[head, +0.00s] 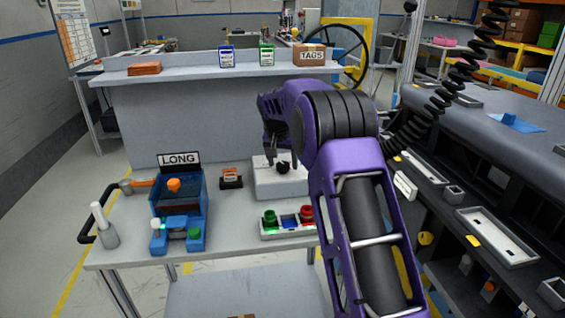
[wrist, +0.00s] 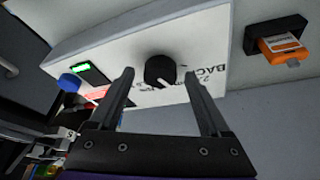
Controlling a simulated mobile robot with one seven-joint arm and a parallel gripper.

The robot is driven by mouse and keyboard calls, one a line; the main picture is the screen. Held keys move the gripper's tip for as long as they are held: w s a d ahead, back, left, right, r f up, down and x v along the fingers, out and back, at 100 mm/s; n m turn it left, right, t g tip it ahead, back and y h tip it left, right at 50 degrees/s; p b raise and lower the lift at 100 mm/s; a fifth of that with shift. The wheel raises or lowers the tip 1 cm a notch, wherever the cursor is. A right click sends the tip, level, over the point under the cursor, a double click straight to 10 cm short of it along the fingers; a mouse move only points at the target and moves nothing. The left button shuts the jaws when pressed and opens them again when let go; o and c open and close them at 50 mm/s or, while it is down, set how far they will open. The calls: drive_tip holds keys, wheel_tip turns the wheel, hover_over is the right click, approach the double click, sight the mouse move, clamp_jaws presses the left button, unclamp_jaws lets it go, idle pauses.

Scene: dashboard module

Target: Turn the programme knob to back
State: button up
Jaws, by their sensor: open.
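The programme knob (wrist: 160,70) is a round black knob with a white pointer mark on a white box (wrist: 112,45). In the wrist view the pointer slants to the lower right. The printed word BACK (wrist: 207,76) is to the knob's right, upside down, with smaller print partly hidden by a finger. My gripper (wrist: 159,76) is open, one finger on each side of the knob in this view. I cannot tell whether either finger touches it. In the head view the knob (head: 283,168) is on the white box (head: 290,187), with my gripper (head: 273,160) just over it.
An orange-topped black holder (head: 231,177) stands left of the box. A blue fixture (head: 180,215) marked LONG is further left. A panel (head: 289,222) with green and red knobs lies in front. A green display (wrist: 82,66) and blue button (wrist: 69,82) show in the wrist view.

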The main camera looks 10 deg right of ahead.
clamp_jaws()
idle(0.4)
drive_tip(key=n+p, duration=0.1)
drive_tip(key=n+y+p, duration=0.1)
drive_tip(key=n, duration=0.1)
drive_tip(key=shift+d+r+n+y, duration=0.15)
drive_tip(key=shift+d+n+y, duration=0.05)
drive_tip(key=shift+n+y, duration=0.1)
drive_tip(key=shift+n+y+p, duration=0.7)
drive_tip(key=shift+n+p, duration=0.25)
drive_tip(key=shift+n, duration=1.05)
unclamp_jaws()
